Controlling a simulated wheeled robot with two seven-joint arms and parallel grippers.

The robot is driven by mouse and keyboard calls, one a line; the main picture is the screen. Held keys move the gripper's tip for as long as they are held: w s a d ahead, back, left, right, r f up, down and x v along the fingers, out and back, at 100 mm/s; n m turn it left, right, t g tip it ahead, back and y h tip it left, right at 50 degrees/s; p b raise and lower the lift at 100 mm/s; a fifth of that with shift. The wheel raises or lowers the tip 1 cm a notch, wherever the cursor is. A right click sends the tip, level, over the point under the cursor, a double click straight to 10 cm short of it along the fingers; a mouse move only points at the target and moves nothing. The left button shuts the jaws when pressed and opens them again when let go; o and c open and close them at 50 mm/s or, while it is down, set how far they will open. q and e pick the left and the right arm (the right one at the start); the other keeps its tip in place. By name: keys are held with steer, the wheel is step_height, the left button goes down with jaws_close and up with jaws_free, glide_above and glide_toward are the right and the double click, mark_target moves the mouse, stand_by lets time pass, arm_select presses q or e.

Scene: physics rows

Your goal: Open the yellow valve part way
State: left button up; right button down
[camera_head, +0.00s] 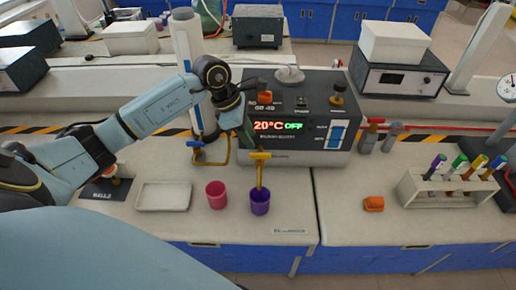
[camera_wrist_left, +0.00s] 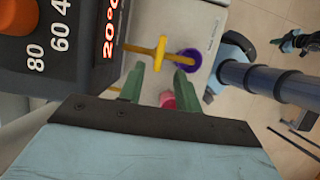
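The yellow valve (camera_head: 260,156) has a short crossbar handle on the front of the grey heater unit, and a yellow stem or spout runs down from it toward a purple cup (camera_head: 260,203). My left gripper (camera_head: 247,128) is above and slightly left of the valve, in front of the heater's panel. In the left wrist view its green fingers (camera_wrist_left: 149,82) are apart with nothing between them, and the yellow handle (camera_wrist_left: 160,48) lies just beyond the tips. I see no contact. Whether anything flows cannot be told.
A pink cup (camera_head: 216,194) and a white tray (camera_head: 163,196) stand left of the purple cup. A blue-handled tap with a yellow pipe (camera_head: 226,152) is close left of the valve. An orange block (camera_head: 374,204) and a tube rack (camera_head: 447,192) stand right.

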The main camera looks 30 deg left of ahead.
mark_target(260, 154)
arm_select(q)
steer(key=x, duration=0.6)
steer(key=shift+d+f, duration=0.2)
steer(key=shift+f, duration=0.15)
jaws_close()
